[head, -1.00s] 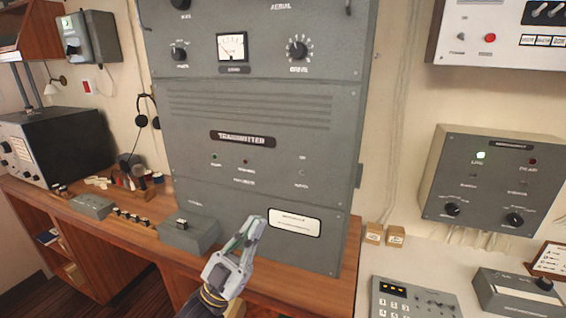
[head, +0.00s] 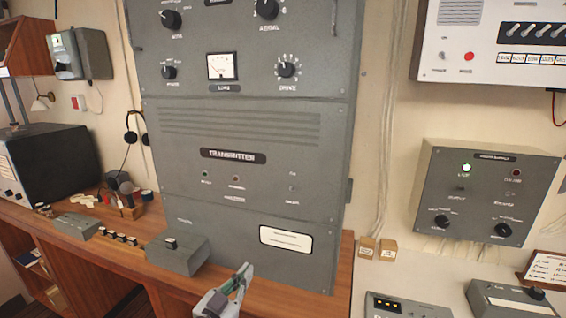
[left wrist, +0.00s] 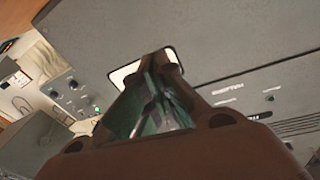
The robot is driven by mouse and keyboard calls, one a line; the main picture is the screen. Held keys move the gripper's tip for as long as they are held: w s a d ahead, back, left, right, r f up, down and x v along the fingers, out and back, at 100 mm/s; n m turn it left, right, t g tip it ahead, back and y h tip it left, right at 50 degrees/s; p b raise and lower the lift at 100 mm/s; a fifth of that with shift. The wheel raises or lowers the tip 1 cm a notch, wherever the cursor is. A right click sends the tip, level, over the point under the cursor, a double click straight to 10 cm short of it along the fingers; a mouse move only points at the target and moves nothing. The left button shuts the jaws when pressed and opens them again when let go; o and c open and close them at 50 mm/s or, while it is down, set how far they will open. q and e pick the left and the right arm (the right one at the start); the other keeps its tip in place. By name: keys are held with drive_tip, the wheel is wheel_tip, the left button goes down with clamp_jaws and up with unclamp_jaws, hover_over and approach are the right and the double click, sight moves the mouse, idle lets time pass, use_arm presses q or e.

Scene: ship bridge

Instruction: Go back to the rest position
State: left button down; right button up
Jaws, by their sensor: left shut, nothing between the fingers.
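My left gripper (head: 240,284) is at the bottom of the head view, in front of the lower part of the grey transmitter cabinet (head: 250,185). It is shut and empty, its fingertips pointing up towards the cabinet. In the left wrist view the closed fingers (left wrist: 155,75) show in front of the cabinet's white label plate. I cannot tell whether they touch the cabinet. My right gripper is in neither view.
A grey box with a switch (head: 177,255) stands on the wooden desk (head: 90,262), left of my left gripper. A grey keypad unit (head: 405,305) and a wall box with a green light (head: 473,192) are at the right.

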use_arm(q)
drive_tip(key=s+a+f+n+g+y, duration=0.2)
drive_tip(key=s+a+f+g+y, duration=0.15)
drive_tip(key=s+f, duration=0.35)
drive_tip(key=s+a+f+n+g+y, duration=0.1)
drive_tip(key=s+a+f+g+y, duration=0.1)
drive_tip(key=s+a+f+g, duration=0.4)
drive_tip(key=s+a+f+n+g+y, duration=0.2)
drive_tip(key=s+a+f+g, duration=0.15)
drive_tip(key=s+f, duration=0.4)
drive_tip(key=s+f+g, duration=0.2)
drive_tip(key=s+f, duration=0.1)
drive_tip(key=f, duration=3.1)
drive_tip(key=s+a+f, duration=0.1)
drive_tip(key=s+f, duration=0.8)
drive_tip(key=s, duration=0.2)
drive_tip(key=s+a+f+g, duration=0.1)
drive_tip(key=s+a+f, duration=0.1)
drive_tip(key=s+f, duration=0.8)
drive_tip(key=shift+s+a+f, duration=0.15)
drive_tip(key=shift+s+a, duration=0.15)
drive_tip(key=shift+s, duration=0.15)
drive_tip(key=shift+y, duration=0.25)
